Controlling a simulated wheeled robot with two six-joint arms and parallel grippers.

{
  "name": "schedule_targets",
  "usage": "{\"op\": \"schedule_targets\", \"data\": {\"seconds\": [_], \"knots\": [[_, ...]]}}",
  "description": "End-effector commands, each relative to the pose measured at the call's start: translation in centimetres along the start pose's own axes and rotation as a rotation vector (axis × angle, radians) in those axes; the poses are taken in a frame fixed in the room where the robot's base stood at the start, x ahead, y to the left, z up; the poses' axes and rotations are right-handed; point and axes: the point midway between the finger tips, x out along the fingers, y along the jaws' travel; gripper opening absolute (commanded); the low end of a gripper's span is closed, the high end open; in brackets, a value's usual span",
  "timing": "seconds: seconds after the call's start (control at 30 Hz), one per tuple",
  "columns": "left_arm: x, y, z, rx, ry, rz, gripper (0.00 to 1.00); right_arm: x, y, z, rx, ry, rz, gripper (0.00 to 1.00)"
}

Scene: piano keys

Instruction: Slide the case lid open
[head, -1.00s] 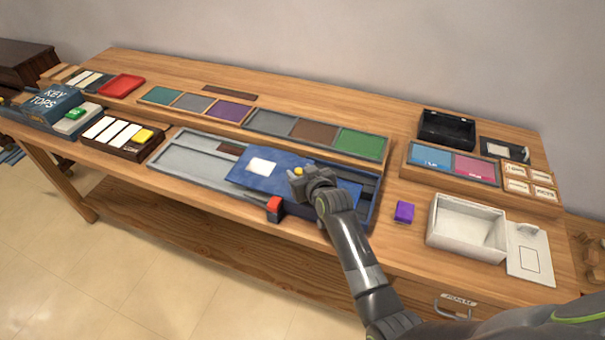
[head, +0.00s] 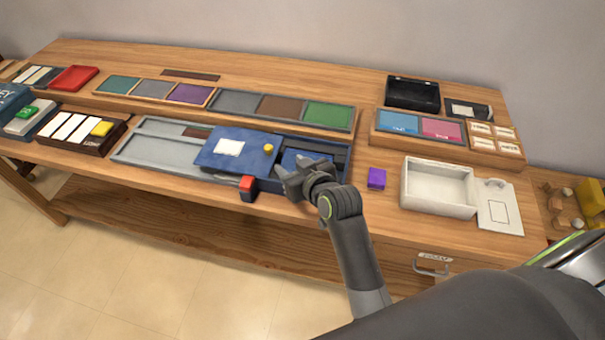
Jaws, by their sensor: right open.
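The blue case lid (head: 214,158) lies across the middle of the long case (head: 160,158), with a white label and a small yellow knob (head: 268,148) near its right end. To the right of the lid the dark blue inside of the case (head: 335,152) shows, with a blue piece in it. A red-topped block (head: 248,184) is at the case's front edge. My right gripper (head: 289,178) is open and empty over the front right part of the case, apart from the knob. My left gripper is out of view.
A purple block (head: 376,178) and an open white box (head: 440,190) stand right of the case. A tray of coloured panels (head: 230,103) lies behind it. A dark box with white keys (head: 77,132) is at the left.

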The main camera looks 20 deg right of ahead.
Motion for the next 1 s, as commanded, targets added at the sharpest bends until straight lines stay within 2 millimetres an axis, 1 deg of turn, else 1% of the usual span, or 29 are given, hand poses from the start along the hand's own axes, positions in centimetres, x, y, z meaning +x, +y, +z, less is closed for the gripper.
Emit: {"op": "schedule_targets", "data": {"seconds": [0.03,0.1,0.2,0.37,0.53,1.0], "knots": [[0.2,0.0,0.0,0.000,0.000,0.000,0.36,-0.9,0.0,0.1,0.003,0.000,0.000,0.43],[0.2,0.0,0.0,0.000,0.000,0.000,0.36,-1.9,0.0,0.1,0.002,0.001,0.000,0.43],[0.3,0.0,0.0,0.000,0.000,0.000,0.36,-3.2,0.0,0.1,0.002,0.000,0.000,0.43],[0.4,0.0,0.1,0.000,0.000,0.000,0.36,-4.4,0.0,0.0,0.001,0.000,0.000,0.43],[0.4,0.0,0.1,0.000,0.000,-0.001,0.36,-4.8,0.0,0.0,0.000,0.000,0.000,0.43],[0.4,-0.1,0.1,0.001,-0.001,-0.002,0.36,-4.8,0.0,0.1,0.000,-0.003,0.000,0.43]]}}
